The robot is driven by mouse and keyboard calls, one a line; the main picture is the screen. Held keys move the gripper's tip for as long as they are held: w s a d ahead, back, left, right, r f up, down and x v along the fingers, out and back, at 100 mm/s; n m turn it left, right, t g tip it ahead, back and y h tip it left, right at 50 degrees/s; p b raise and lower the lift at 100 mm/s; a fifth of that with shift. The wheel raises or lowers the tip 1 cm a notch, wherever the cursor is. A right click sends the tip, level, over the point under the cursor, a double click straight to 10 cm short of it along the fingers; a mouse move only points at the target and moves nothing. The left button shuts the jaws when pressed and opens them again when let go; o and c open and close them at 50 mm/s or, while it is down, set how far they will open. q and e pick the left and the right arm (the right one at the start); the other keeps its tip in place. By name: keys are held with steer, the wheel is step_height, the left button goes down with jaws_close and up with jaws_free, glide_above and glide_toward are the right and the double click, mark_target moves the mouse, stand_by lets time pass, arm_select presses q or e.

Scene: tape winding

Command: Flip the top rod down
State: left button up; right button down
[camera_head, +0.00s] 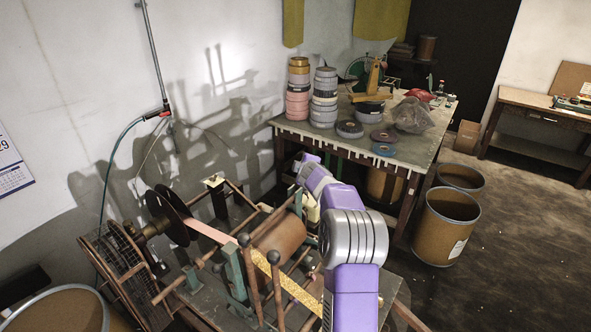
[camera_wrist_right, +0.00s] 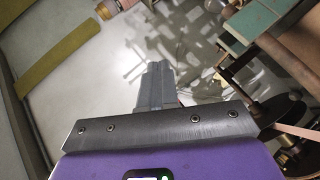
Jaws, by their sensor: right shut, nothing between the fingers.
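The winding machine (camera_head: 278,238) stands on a bench at the bottom centre of the head view, with several rods, a brown roller and a pink tape running from black discs (camera_head: 166,216). Upright rods with ball ends (camera_head: 276,285) stand at its front. I cannot tell for sure which rod is the top rod. My right arm reaches over the machine's right side and hides part of it; its gripper is hard to make out there. In the right wrist view my right gripper (camera_wrist_right: 157,88) is shut and empty, with the pale wall behind it. My left gripper is out of view.
A table (camera_head: 400,155) with stacked tape rolls (camera_head: 324,98) stands behind the machine. Brown drums (camera_head: 446,228) stand to its right. A wire guard wheel (camera_head: 118,270) and a hose (camera_head: 112,180) are at the left. In the wrist view, a green machine part (camera_wrist_right: 250,20) is at upper right.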

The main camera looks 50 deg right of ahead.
steer(key=s+r, duration=0.1)
steer(key=r, duration=0.1)
steer(key=s+a+r+p, duration=0.1)
steer(key=s+r, duration=0.1)
steer(key=shift+s+a, duration=0.15)
steer(key=shift+s, duration=0.15)
stand_by(0.5)
